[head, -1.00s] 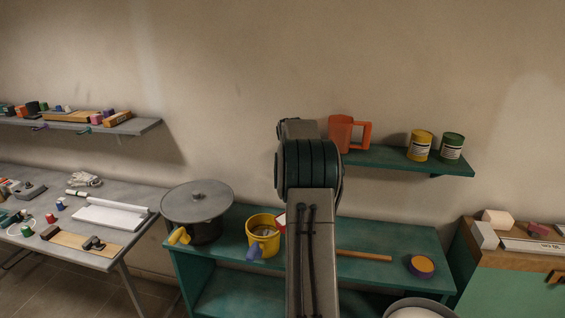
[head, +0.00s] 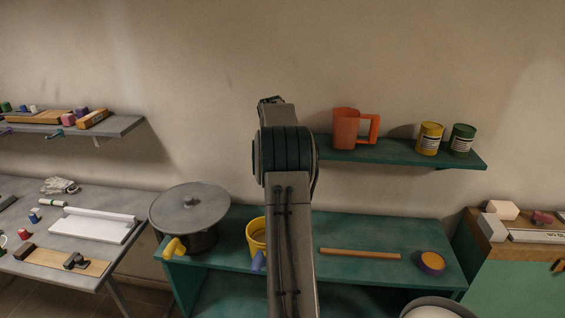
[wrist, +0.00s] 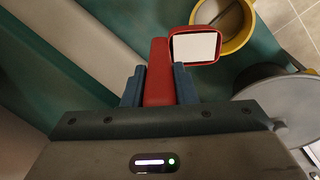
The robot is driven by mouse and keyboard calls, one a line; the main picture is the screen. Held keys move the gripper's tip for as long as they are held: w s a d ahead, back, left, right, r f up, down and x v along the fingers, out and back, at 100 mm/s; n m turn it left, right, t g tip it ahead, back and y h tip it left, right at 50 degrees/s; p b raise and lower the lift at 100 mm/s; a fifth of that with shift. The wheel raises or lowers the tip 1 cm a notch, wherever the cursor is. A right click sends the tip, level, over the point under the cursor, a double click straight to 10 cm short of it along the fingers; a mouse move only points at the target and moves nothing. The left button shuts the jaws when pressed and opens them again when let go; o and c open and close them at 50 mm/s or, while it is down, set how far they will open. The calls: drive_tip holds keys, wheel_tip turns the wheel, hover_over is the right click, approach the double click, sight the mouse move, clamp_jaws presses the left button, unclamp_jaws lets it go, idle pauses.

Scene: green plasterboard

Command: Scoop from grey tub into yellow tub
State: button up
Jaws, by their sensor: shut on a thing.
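My gripper (wrist: 158,90) is shut on the red handle of a scoop (wrist: 158,62). The scoop's red-rimmed pan is filled with a flat white surface in the wrist view; I cannot tell how deep it is. The yellow tub (wrist: 251,36) stands just beyond the pan in the wrist view, and the two look close but apart. In the head view the yellow tub (head: 255,240) is partly covered by my arm, which also hides the scoop and gripper. A grey tub (head: 409,308) with pale contents is cut off at the bottom right of the head view.
A dark pot with a grey lid (head: 190,208) stands left of the yellow tub on the green bench (head: 375,233). A wooden stick (head: 360,254) and a purple-and-orange round item (head: 432,263) lie to the right. An orange jug (head: 346,128) and two cans sit on the shelf above.

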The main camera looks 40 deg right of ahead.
drive_tip(key=a+f+h, duration=0.1)
drive_tip(key=f, duration=0.1)
drive_tip(key=a+f+h, duration=0.1)
drive_tip(key=f, duration=0.1)
drive_tip(key=a+f+h, duration=0.1)
drive_tip(key=f, duration=0.1)
drive_tip(key=shift+w+a+f, duration=0.15)
drive_tip(key=shift+a, duration=0.25)
drive_tip(key=shift+d, duration=0.2)
drive_tip(key=shift+a+f, duration=0.1)
drive_tip(key=shift+f+b, duration=0.2)
drive_tip(key=shift+b, duration=0.3)
drive_tip(key=shift+a+r+h+b, duration=0.1)
drive_tip(key=shift+a+h+b, duration=1.7)
drive_tip(key=shift+b, duration=2.95)
drive_tip(key=shift+a+r, duration=0.1)
drive_tip(key=shift+r, duration=0.05)
drive_tip(key=shift+a+b, duration=0.1)
drive_tip(key=shift+b, duration=0.5)
drive_tip(key=shift+w+a+f+g+h+b, duration=0.15)
drive_tip(key=shift+a+h+b, duration=0.45)
drive_tip(key=shift+b, duration=0.85)
drive_tip(key=shift+a+f+g+h+b, duration=0.15)
drive_tip(key=shift+a+h+b, duration=0.4)
drive_tip(key=shift+b, duration=0.9)
drive_tip(key=shift+w+a+f+h+b, duration=0.15)
drive_tip(key=shift+a+h+b, duration=0.45)
drive_tip(key=shift+b, duration=0.85)
